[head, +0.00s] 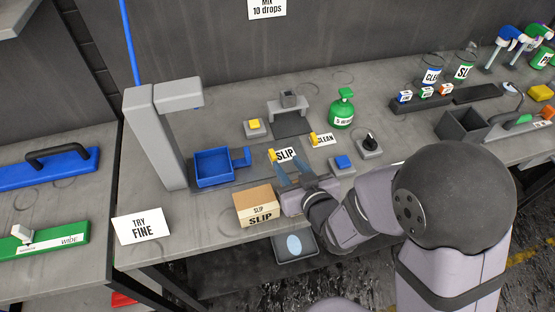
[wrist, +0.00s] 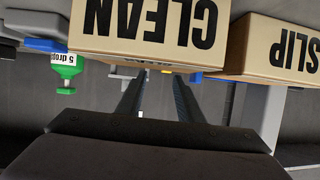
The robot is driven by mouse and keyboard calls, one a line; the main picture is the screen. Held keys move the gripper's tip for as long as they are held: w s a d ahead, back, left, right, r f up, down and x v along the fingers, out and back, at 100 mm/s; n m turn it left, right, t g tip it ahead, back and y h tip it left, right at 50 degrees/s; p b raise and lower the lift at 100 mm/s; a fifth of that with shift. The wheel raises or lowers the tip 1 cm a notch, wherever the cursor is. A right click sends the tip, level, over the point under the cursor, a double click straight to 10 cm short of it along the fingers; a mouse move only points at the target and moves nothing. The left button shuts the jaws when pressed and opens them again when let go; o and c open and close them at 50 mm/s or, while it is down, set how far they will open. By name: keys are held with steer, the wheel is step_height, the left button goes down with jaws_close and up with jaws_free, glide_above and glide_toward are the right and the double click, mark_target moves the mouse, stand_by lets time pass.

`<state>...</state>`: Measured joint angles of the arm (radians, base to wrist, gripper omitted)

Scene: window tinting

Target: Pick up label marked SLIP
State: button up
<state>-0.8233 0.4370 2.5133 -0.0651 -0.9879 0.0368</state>
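The white SLIP label (head: 286,155) stands tilted on the table, with a yellow tab at its left edge. My gripper (head: 288,171) is low over the table just in front of it, fingers pointing toward the label. In the wrist view my gripper (wrist: 158,76) is open, its two dark fingers apart with no label visibly held. Whether the fingers touch the label cannot be told. A similar CLEAN label (head: 325,139) with a yellow tab stands behind and to the right.
A SLIP cardboard box (head: 257,208) is left of my gripper; a CLEAN box (wrist: 150,25) shows in the wrist view. Nearby are a blue tray (head: 214,170), a green bottle (head: 342,108), a blue button (head: 343,162) and a black-knobbed switch (head: 370,145).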

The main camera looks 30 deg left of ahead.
mark_target(275, 158)
steer(key=shift+s+f, duration=0.25)
steer(key=shift+s, duration=0.65)
steer(key=shift+x, duration=0.85)
steer(key=shift+w, duration=0.1)
steer(key=shift+p+x, duration=0.7)
steer(key=shift+x, duration=2.05)
jaws_close()
